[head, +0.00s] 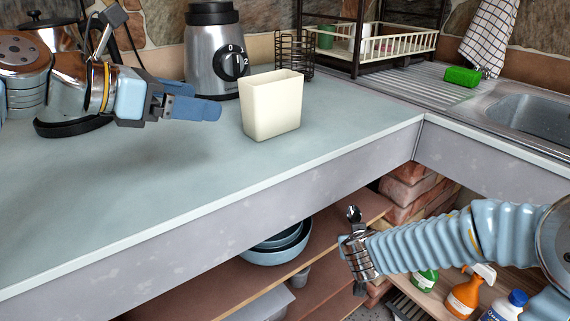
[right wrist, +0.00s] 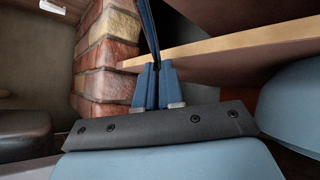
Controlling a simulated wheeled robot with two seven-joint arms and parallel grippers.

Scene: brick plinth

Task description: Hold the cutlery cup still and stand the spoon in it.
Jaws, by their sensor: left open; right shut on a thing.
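The cream cutlery cup (head: 271,106) stands upright on the grey-blue worktop; it looks empty, though its bottom inside is hidden. My left gripper (head: 198,107) is to the left of the cup, open, its blue fingers pointing at it with a gap between. My right gripper (right wrist: 153,84) is shut on the spoon (right wrist: 149,30), whose thin handle rises from between the blue fingertips. In the head view the dark metal spoon (head: 354,214) shows upright in front of the worktop edge, lower than the cup, and my right arm hides most of that gripper.
A blender (head: 213,60) and a dark wire holder (head: 294,55) stand behind the cup. A dish rack (head: 385,43), green sponge (head: 462,76) and sink (head: 535,105) are at the right. Shelves with blue bowls (head: 275,248) lie below. The front left worktop is clear.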

